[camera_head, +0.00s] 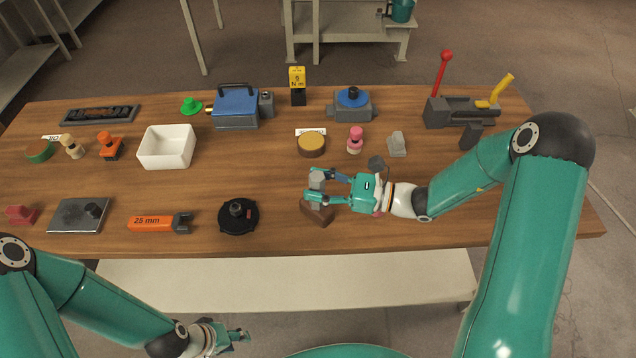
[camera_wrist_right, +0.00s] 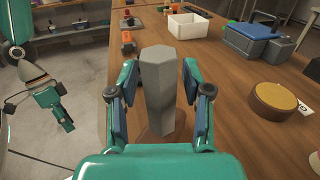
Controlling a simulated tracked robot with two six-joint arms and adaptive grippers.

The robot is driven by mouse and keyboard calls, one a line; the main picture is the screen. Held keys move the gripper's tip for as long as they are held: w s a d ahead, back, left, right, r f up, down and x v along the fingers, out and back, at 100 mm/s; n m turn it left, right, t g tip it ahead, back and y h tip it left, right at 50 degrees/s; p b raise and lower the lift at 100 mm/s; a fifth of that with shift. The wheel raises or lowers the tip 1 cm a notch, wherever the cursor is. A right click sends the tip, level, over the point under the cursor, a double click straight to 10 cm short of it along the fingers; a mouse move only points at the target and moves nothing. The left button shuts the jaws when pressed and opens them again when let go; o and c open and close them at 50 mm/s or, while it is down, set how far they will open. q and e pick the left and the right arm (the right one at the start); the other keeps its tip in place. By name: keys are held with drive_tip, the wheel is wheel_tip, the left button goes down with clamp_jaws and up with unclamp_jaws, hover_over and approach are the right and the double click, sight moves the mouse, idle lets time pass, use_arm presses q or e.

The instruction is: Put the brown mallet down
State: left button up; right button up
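The brown mallet (camera_head: 317,214) stands on the front middle of the table, its brown head down and its grey faceted handle upward. In the right wrist view the handle (camera_wrist_right: 157,90) rises between my right fingers, and part of the brown head shows below it. My right gripper (camera_head: 320,186) is around the handle. Its fingers (camera_wrist_right: 157,85) are apart, with a narrow gap showing on each side of the handle. My left gripper (camera_head: 238,338) hangs empty in front of the table, low in the head view; its finger opening is unclear.
A round black part (camera_head: 238,217) and an orange 25 mm wrench (camera_head: 158,223) lie left of the mallet. A brown round tin (camera_head: 311,145), a pink-topped piece (camera_head: 355,140) and a grey block (camera_head: 397,144) stand behind it. The table's front edge is close.

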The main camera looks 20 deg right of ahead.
drive_tip(key=shift+r, duration=0.1)
drive_tip(key=b+v, duration=0.3)
drive_tip(key=v, duration=0.9)
idle(0.4)
